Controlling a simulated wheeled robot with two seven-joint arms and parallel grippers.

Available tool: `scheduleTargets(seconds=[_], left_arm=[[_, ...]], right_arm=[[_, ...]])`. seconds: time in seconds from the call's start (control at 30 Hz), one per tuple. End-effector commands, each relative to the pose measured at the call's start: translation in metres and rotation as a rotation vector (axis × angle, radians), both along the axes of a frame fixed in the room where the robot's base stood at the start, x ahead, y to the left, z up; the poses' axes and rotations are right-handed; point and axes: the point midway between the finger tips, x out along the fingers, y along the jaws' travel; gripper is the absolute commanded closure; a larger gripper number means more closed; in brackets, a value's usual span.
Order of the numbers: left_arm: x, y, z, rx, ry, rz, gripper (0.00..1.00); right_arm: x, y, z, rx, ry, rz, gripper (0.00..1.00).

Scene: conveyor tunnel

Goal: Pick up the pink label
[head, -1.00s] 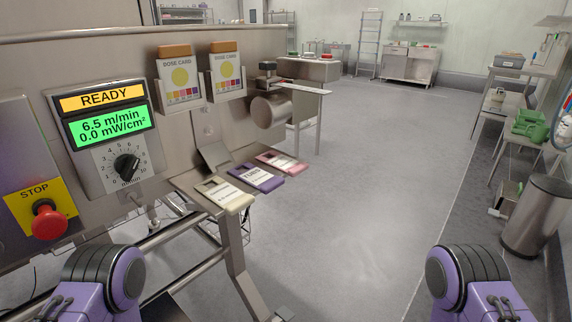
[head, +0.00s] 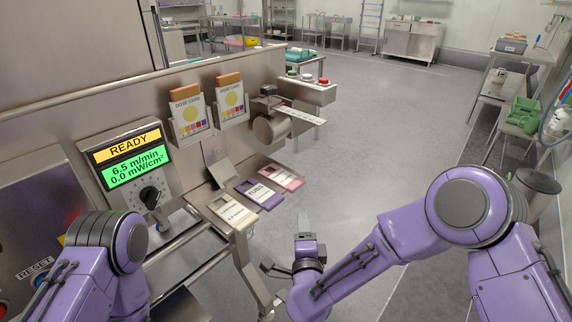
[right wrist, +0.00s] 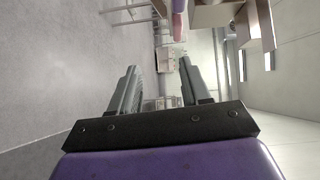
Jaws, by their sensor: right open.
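The pink label (head: 282,177) lies at the far right end of a row of three on a small metal shelf, beside the purple label (head: 259,194) and the cream label (head: 231,209). A pink piece, likely this label, shows at the top of the right wrist view (right wrist: 178,27). My right gripper (head: 302,225) is in front of the shelf, to the right of and nearer than the labels. In the right wrist view its two fingers (right wrist: 158,72) stand apart with nothing between them. My left gripper is not in view.
Behind the labels is a metal panel (head: 135,100) with two dose cards (head: 187,114) and a READY display (head: 133,163). A metal cylinder and ledge (head: 296,112) stick out beyond the pink label. The floor to the right is open.

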Motion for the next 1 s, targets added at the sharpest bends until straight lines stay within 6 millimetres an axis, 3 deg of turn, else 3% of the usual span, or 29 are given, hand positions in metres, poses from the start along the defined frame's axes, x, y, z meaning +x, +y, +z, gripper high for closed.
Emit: scheduleTargets(seconds=[0.03, 0.1, 0.7, 0.97, 1.0], left_arm=[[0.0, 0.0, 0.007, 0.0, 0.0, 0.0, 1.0], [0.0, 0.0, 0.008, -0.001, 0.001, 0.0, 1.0], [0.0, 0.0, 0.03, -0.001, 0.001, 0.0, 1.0], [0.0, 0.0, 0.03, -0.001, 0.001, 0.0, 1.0], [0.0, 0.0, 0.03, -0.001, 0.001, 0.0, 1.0]], right_arm=[[0.004, 0.003, 0.017, 0.031, -0.024, -0.006, 0.53], [0.011, 0.006, 0.024, 0.058, -0.043, -0.012, 0.53], [0.106, 0.004, 0.027, 0.057, -0.042, -0.012, 0.53], [0.111, 0.005, 0.026, 0.055, -0.042, -0.01, 0.53], [0.111, 0.005, 0.026, 0.055, -0.042, -0.01, 0.63]])
